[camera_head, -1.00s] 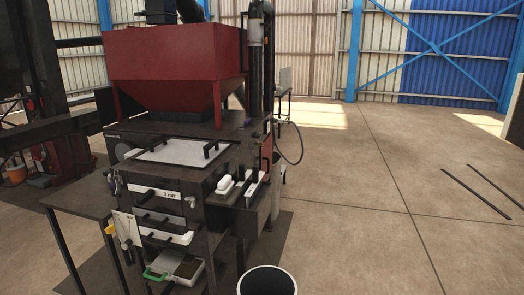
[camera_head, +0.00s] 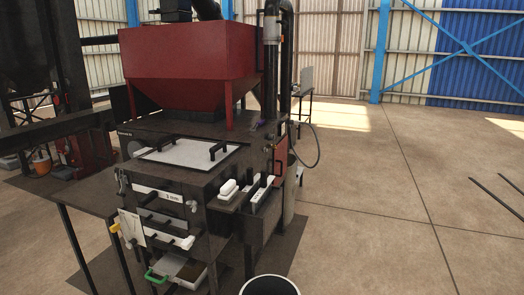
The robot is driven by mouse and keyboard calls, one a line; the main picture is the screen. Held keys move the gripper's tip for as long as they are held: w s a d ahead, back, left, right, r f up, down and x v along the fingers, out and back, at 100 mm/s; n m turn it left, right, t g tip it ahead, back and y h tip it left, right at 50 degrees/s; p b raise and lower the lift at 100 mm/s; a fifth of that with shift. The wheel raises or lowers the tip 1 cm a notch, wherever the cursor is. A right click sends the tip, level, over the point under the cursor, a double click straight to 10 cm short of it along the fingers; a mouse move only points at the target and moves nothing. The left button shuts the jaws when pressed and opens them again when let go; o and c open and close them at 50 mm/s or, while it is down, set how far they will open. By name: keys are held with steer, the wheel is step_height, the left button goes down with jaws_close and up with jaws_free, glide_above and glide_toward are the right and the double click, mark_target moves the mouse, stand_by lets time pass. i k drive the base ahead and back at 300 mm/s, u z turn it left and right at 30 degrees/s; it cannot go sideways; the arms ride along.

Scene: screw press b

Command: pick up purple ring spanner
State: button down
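I cannot pick out the purple ring spanner with certainty. A small dark purplish patch shows on the right end of the press machine's top, near the black vertical pipe, but it is too small to identify. The press machine (camera_head: 165,210) stands left of centre, with a red hopper (camera_head: 188,55) above it. My gripper is not in view.
A dark side table (camera_head: 75,190) adjoins the machine at left. A white-rimmed bucket (camera_head: 270,286) stands at the bottom edge. A tray with a green handle (camera_head: 155,275) sits low on the machine. Open concrete floor (camera_head: 385,220) lies to the right, with dark bars farther right.

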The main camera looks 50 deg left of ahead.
mark_target(261, 121)
steer(key=u, duration=0.2)
steer(key=i, duration=1.6)
steer(key=u, duration=0.45)
steer(key=i, duration=0.7)
steer(key=u, duration=0.65)
steer(key=i, duration=0.65)
steer(key=u, duration=1.1)
steer(key=i, duration=0.9)
steer(key=u, duration=0.6)
